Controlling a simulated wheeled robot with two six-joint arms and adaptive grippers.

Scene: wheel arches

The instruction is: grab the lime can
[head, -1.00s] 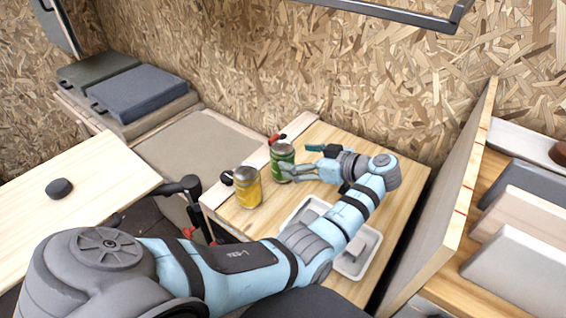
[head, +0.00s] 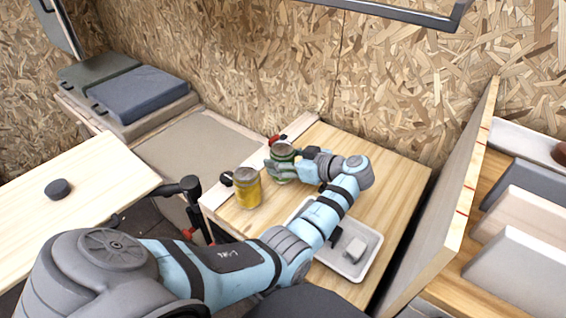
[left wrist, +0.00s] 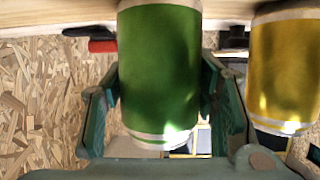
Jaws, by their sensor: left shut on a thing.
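The lime can (head: 284,152) is green and stands upright on the wooden table top, near its far left edge. My left gripper (head: 281,165) has its fingers around the can and is shut on it. In the left wrist view the green can (left wrist: 160,75) fills the space between the fingers of my left gripper (left wrist: 160,105). The fingers hide part of the can in the head view. My right gripper is not in view.
A yellow can (head: 247,189) stands close to the left of the green can, and also shows in the left wrist view (left wrist: 285,70). A white tray (head: 366,266) with a block lies nearer on the table. A red-handled tool (head: 277,139) lies behind. An upright board (head: 440,205) bounds the right.

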